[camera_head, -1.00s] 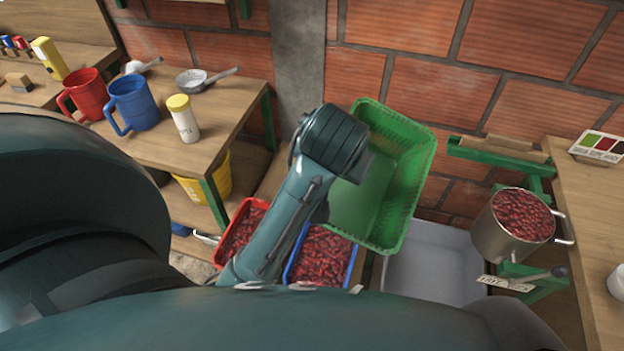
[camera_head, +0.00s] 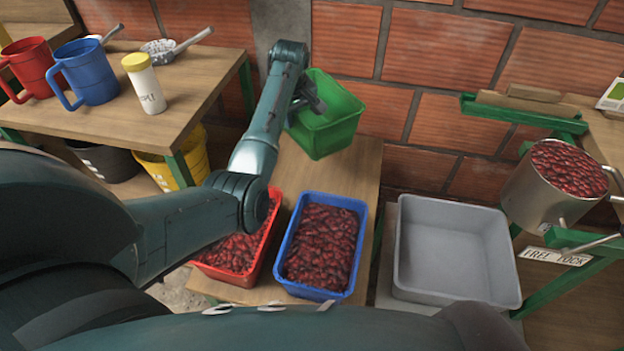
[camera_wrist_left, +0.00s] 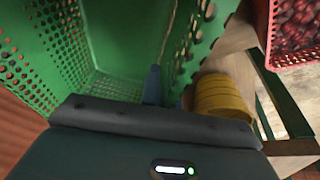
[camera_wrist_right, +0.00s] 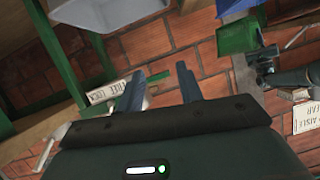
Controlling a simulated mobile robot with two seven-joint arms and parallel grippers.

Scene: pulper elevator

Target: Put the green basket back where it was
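The green basket (camera_head: 330,128) is at the far end of the low wooden bench (camera_head: 350,180), behind the red and blue trays and close to the brick wall. I cannot tell whether its base touches the bench. My left gripper (camera_head: 310,100) is at the basket's left rim. In the left wrist view, the perforated basket wall (camera_wrist_left: 185,45) lies between the fingers, one finger (camera_wrist_left: 152,85) showing inside and the other mostly hidden. The gripper looks shut on the wall. My right gripper (camera_wrist_right: 160,88) is open and empty, seen only in the right wrist view.
A red tray (camera_head: 272,228) and a blue tray (camera_head: 288,270), both full of red cherries, stand on the bench's near part. An empty grey tub (camera_head: 410,285) is to the right, with a metal pot (camera_head: 528,200) beyond. A yellow bucket (camera_head: 185,165) is under the left table.

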